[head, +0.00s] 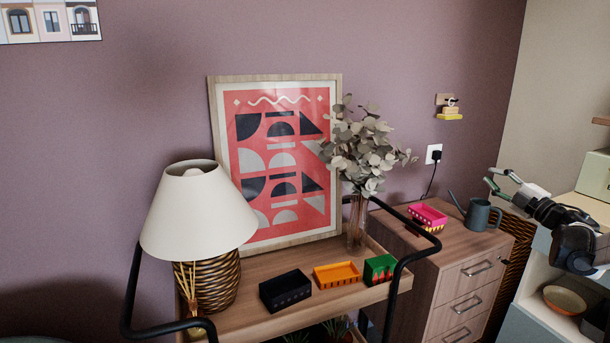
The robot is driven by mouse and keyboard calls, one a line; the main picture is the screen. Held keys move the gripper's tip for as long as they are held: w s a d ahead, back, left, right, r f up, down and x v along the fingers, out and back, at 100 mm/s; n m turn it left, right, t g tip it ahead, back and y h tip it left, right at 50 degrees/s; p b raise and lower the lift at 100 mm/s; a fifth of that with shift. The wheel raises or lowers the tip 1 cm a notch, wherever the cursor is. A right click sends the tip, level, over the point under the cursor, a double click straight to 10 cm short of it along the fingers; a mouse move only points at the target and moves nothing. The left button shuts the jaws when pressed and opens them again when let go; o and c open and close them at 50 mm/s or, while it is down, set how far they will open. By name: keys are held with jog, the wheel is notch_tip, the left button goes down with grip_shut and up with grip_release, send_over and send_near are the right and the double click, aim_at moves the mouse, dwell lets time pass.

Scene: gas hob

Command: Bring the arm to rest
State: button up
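My gripper (489,177) is at the right of the head view, at the end of my arm that comes in from the right edge. Its two fingers point left and look apart, with nothing seen between them. In the picture it is just above the grey watering can (478,214), which stands on the wooden drawer cabinet (459,257). The depth between gripper and can is hard to judge. The rest of my arm is cut off by the right edge.
A pink box (427,217) sits on the cabinet. The wooden cart (335,296) with black rails holds a lamp (198,208), a vase of leaves (357,222), a framed print (278,160), a black box (285,291), an orange tray (337,275) and a green box (380,268).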

jog(key=s+a+r+m+t+h, duration=0.2)
jog(key=a+r+m+h, duration=0.6)
jog(key=r, duration=0.4)
jog(key=s+a+r+m+g+h, duration=0.1)
jog(key=s+a+m+g+h, duration=0.25)
jog(key=s+a+m, duration=0.2)
jog(key=s+a+f+m+g+y, duration=0.2)
jog(key=s+a+f+g, duration=0.2)
jog(key=s+a+f, duration=0.55)
jog(key=s+a+f+m+g+y, duration=0.1)
jog(key=s+a+f+m+g, duration=0.15)
jog(key=s+a+f, duration=0.75)
jog(key=s+a+f+m+g+y, duration=0.2)
jog(key=s+a+f+g, duration=0.3)
jog(key=s, duration=0.9)
notch_tip(320, 180, up, 14)
jog(key=p, duration=1.5)
jog(key=shift+a+r+t, duration=0.2)
jog(key=shift+a+t, duration=0.2)
jog(key=shift+a, duration=0.05)
